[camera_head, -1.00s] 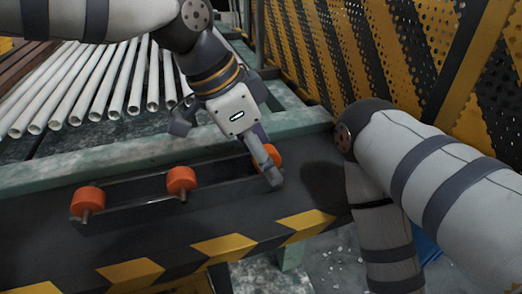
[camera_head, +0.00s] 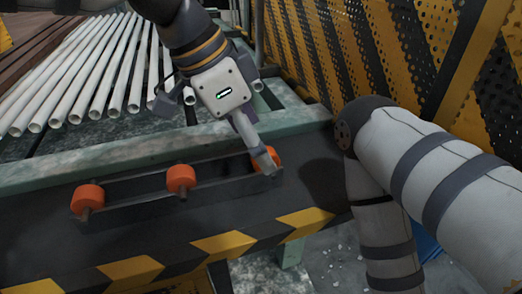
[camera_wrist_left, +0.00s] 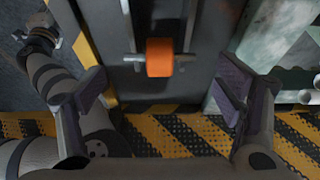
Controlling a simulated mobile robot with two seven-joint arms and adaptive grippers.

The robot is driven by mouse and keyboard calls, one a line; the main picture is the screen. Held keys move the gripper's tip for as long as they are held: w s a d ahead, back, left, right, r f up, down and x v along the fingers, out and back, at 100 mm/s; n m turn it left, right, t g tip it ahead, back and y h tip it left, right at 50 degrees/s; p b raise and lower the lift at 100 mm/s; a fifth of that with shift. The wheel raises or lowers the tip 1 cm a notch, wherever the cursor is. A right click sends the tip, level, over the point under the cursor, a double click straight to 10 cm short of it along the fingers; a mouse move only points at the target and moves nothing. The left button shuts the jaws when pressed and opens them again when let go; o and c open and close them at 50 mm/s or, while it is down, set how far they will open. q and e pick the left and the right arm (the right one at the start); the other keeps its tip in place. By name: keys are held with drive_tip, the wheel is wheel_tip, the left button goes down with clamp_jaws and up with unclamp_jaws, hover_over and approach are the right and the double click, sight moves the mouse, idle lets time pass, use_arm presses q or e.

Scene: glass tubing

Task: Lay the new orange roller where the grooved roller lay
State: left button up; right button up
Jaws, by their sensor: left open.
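Three orange rollers show in the head view: a left one (camera_head: 87,198), a middle one (camera_head: 181,178) and a right one (camera_head: 291,161), all at the dark roller frame (camera_head: 135,211). No grooved roller can be made out. My left gripper (camera_head: 215,133) is open above the frame's right end, one finger in front of the right roller and partly hiding it. In the left wrist view, an orange roller (camera_wrist_left: 160,57) lies across the frame, ahead of the open fingers (camera_wrist_left: 160,92) and apart from both. My right arm shows, but its gripper is not clear.
Several pale tubes (camera_head: 75,85) lie at the back left behind a greenish beam (camera_head: 120,152). A yellow-and-black perforated guard (camera_head: 330,55) stands at the back right. My right arm fills the right side. A striped edge (camera_head: 225,246) runs along the front.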

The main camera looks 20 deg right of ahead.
use_arm(q)
drive_tip(key=v, duration=0.9)
drive_tip(key=shift+s, duration=0.1)
